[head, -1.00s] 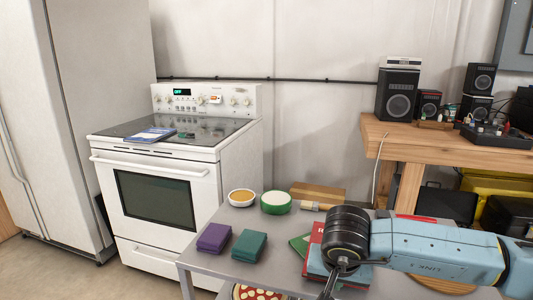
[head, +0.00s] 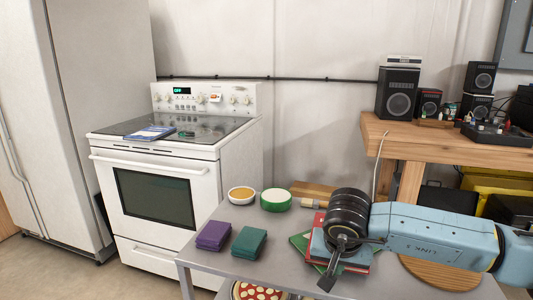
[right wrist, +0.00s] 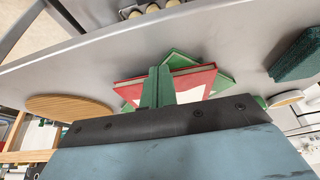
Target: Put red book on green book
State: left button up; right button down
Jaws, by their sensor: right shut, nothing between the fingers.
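The red book (head: 319,219) lies on the grey table, partly hidden behind my right wrist; a pale blue area shows between its red edges. The green book (head: 298,241) sticks out at its left. In the right wrist view the red book (right wrist: 196,82) overlaps the green book (right wrist: 176,57), which shows as corners beyond it. It appears to lie on top, turned at an angle to it. My right gripper (head: 328,281) is shut and empty, over the near side of the books. Its fingers (right wrist: 158,88) cross in front of the red book. My left gripper is not in view.
A bowl (head: 241,196), a green-rimmed bowl (head: 275,199) and a wooden block (head: 310,191) stand behind. A round wooden board (head: 440,275) lies at right under my arm.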

jog(key=w+p+v, duration=0.1)
jog(key=p+v, duration=0.2)
jog(key=v, duration=0.3)
jog(key=shift+d+r, duration=0.2)
